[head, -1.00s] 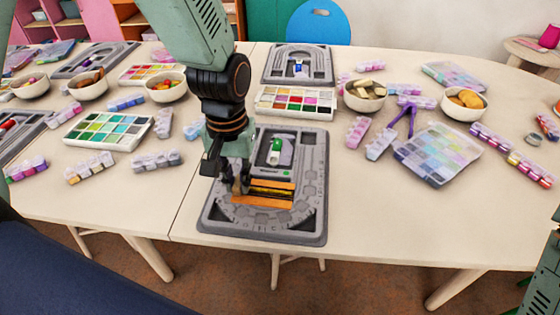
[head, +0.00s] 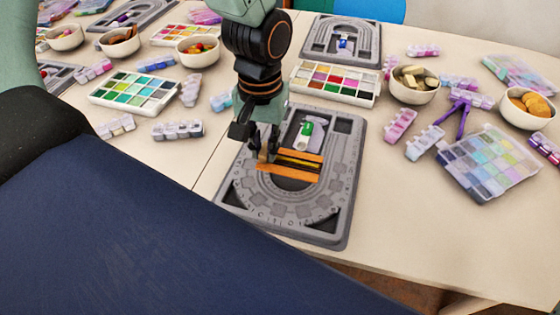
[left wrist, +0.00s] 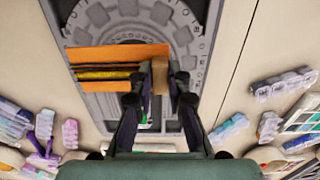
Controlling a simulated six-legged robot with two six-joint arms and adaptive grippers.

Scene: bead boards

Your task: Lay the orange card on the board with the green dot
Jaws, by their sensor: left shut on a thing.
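The orange card (head: 288,173), with dark and yellow stripes across its middle, is over the front grey board (head: 335,222). This board has a green mark (head: 307,128) on a pale piece in its middle. My left gripper (head: 266,154) is shut on the left end of the card. In the left wrist view the fingers (left wrist: 161,76) close on a tan part beside the orange card (left wrist: 118,54), with the board (left wrist: 98,104) beneath. I cannot tell whether the card touches the board. My right gripper is out of view.
A second grey board (head: 370,47) with a blue mark stands behind. A colour tray (head: 335,97) lies between the boards. Bowls, bead boxes and purple pliers (head: 459,112) lie to the right.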

